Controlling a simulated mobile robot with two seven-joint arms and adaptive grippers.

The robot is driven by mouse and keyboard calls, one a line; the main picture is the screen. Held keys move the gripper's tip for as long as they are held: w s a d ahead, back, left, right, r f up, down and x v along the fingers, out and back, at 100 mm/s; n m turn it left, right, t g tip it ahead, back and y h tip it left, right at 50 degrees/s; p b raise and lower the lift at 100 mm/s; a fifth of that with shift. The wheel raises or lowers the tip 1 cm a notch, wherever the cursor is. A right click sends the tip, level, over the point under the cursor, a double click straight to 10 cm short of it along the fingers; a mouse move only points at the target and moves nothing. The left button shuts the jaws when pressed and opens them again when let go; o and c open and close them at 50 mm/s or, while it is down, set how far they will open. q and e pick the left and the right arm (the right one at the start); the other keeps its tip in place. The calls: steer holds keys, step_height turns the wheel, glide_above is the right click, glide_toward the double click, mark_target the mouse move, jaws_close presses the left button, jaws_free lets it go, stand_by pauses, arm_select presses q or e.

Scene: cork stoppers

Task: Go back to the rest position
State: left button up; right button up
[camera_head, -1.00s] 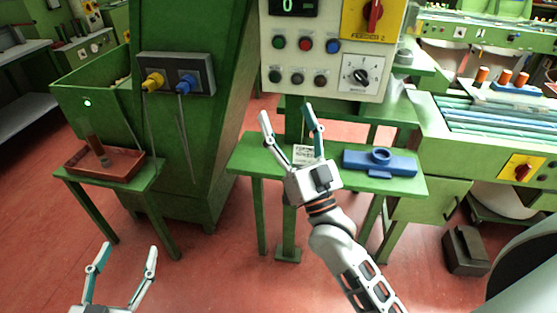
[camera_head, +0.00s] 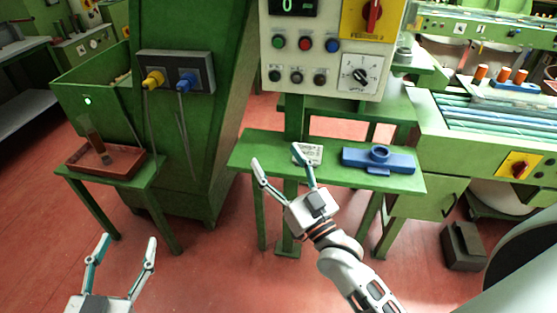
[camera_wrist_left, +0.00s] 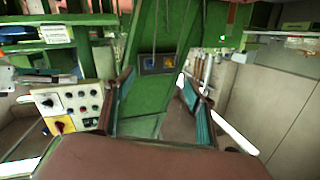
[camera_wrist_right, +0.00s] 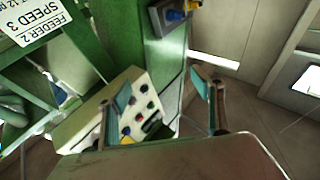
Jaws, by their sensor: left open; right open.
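My left gripper (camera_head: 122,262) is at the lower left of the head view. Its two fingers are spread and nothing is between them, over the red floor. Its open fingers also show in the left wrist view (camera_wrist_left: 158,102). My right gripper (camera_head: 279,163) is open and empty in front of the green table's front edge. Its fingers also show in the right wrist view (camera_wrist_right: 160,102), spread with nothing held. The right arm comes in from the lower right.
A green table (camera_head: 258,155) carries a blue fixture (camera_head: 352,158) and a white label (camera_head: 308,152). The control panel (camera_head: 325,55) is above it. A brown tray (camera_head: 125,163) stands on the left stand. A conveyor machine (camera_head: 440,140) is at right. The red floor in front is clear.

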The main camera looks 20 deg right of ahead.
arm_select(q)
steer(key=s+a+f+g, duration=0.1)
steer(key=s+f+g, duration=0.1)
steer(key=f, duration=0.7)
steer(key=s+a+f+g+y, duration=0.1)
steer(key=s+f, duration=0.4)
steer(key=f, duration=0.5)
steer(key=s+a+f+n+g+y, duration=0.1)
steer(key=s+f+g, duration=0.1)
steer(key=f, duration=0.7)
steer(key=shift+s+a+f+g, duration=0.15)
steer(key=shift+s+a+g, duration=0.2)
steer(key=shift+s, duration=0.3)
arm_select(e)
steer(key=s+f+n+g, duration=0.1)
steer(key=s+f+g, duration=0.2)
steer(key=s+f, duration=0.3)
steer(key=s+d+f+n+g+h, duration=0.1)
steer(key=s+f+g, duration=0.3)
steer(key=f, duration=1.2)
steer(key=s+f+g, duration=0.3)
steer(key=s+f, duration=0.6)
steer(key=f, duration=0.1)
steer(key=shift+d+f+n+g+h, duration=0.2)
steer(key=shift+f+n+g+h, duration=0.1)
steer(key=shift+f+n+g, duration=0.1)
steer(key=shift+s, duration=0.1)
